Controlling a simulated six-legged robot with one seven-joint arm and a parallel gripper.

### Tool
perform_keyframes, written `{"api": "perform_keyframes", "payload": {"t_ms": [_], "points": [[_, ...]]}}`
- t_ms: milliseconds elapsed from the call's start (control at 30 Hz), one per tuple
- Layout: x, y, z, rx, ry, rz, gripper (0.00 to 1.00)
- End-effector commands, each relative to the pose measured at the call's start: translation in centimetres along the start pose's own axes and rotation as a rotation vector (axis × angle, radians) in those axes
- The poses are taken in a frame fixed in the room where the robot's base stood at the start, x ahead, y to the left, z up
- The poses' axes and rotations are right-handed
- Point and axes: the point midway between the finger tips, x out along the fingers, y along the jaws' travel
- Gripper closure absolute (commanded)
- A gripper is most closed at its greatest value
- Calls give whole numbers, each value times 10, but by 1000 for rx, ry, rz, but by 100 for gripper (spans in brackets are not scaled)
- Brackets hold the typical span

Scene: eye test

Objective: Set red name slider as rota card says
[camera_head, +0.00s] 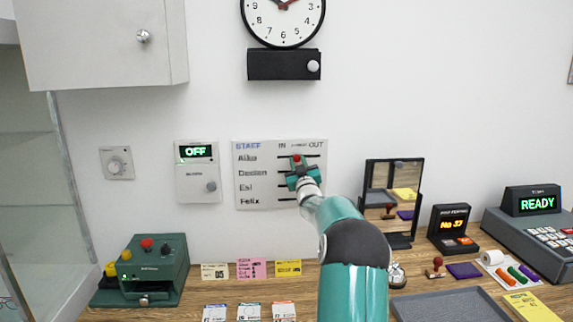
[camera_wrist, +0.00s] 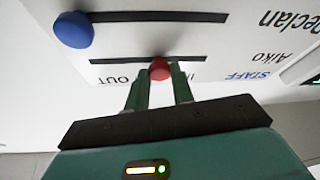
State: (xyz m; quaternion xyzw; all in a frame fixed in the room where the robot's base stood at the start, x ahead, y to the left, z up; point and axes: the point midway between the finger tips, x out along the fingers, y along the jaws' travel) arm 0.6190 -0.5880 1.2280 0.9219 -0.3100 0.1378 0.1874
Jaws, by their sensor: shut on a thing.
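The white staff board (camera_head: 257,190) hangs on the wall, with rows Aiko, Declan, Esi and Felix and IN and OUT headings. The red slider (camera_head: 297,158) is in Aiko's slot, near the middle; it also shows in the wrist view (camera_wrist: 160,69), where the board appears upside down. My gripper (camera_wrist: 161,80) is shut on the red slider, one finger on each side. In the head view my gripper (camera_head: 299,170) hides part of the lower rows. In the wrist view a blue slider (camera_wrist: 74,30) is at the OUT end of Declan's slot. I cannot tell which card is the rota card.
Pink (camera_head: 252,268), yellow (camera_head: 288,268) and white (camera_head: 214,271) cards stand on the counter; their writing is too small to read. A mirror (camera_head: 391,178) stands right of the board. A panel reading OFF (camera_head: 197,180) is left of it. A clock (camera_head: 284,20) hangs above.

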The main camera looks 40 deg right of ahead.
Motion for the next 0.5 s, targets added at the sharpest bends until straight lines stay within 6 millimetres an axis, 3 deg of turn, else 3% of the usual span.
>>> {"api": "perform_keyframes", "payload": {"t_ms": [100, 367, 400, 500], "points": [[-1, 11, 3, 0, -1, 0, 100], [-1, 12, 3, 2, -1, -1, 100], [-1, 12, 3, 2, -1, -1, 70], [-1, 12, 3, 2, -1, -1, 54]]}}
